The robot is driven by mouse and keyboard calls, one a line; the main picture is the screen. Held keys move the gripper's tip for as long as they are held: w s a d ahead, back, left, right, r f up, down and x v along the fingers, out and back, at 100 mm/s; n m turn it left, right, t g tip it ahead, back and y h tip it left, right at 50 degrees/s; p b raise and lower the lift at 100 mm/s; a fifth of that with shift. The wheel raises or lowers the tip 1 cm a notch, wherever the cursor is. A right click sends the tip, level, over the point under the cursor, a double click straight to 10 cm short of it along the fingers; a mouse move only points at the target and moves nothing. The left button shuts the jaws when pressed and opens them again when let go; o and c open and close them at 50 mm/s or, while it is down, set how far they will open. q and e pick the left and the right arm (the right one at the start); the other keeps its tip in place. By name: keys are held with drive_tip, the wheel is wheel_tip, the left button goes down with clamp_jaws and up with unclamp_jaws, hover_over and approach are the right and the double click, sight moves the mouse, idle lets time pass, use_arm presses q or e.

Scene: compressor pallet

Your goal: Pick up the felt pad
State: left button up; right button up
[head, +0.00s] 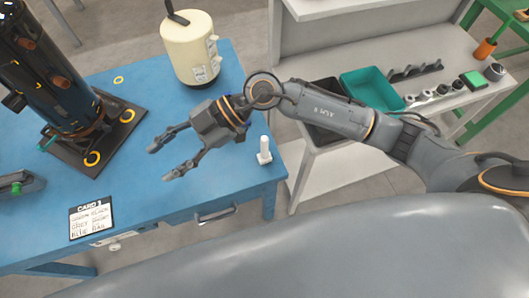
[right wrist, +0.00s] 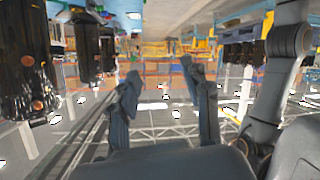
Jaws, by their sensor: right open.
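I cannot make out a felt pad for certain in either view. My right gripper (head: 160,164) is open and empty above the blue table (head: 150,215) in the head view, its fingers pointing left. The right wrist view shows its two fingers (right wrist: 160,80) spread apart with nothing between them. A card (head: 92,217) with handwritten lines lies at the table's front left; its small text is hard to read. My left gripper is not in view.
A dark compressor cylinder (head: 50,75) stands on a dark base at left. A cream canister (head: 190,48) stands at the back, a small white post (head: 264,150) near the right edge. A teal tray (head: 372,88) and small parts sit on the light bench (head: 455,50).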

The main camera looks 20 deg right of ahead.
drive_tip(key=w+d+f+m+h, duration=0.2)
drive_tip(key=w+d+f+h, duration=0.2)
drive_tip(key=d+f+h, duration=0.5)
drive_tip(key=m+t+h, duration=0.2)
drive_tip(key=m+h, duration=0.1)
drive_tip(key=h, duration=0.1)
hover_over(265, 139)
drive_tip(key=shift+f, duration=0.5)
wheel_tip(265, 139, down, 7)
drive_tip(key=shift+d+f+p, duration=0.1)
drive_tip(key=shift+p, duration=0.6)
drive_tip(key=shift+w+f, duration=0.1)
drive_tip(key=shift+f, duration=0.35)
drive_tip(key=shift+f+p, duration=0.35)
wheel_tip(265, 139, down, 4)
drive_tip(key=shift+w+d+f+p, duration=0.1)
drive_tip(key=shift+f+p, duration=0.1)
drive_tip(key=shift+p, duration=0.3)
drive_tip(key=shift+c, duration=0.4)
clamp_jaws()
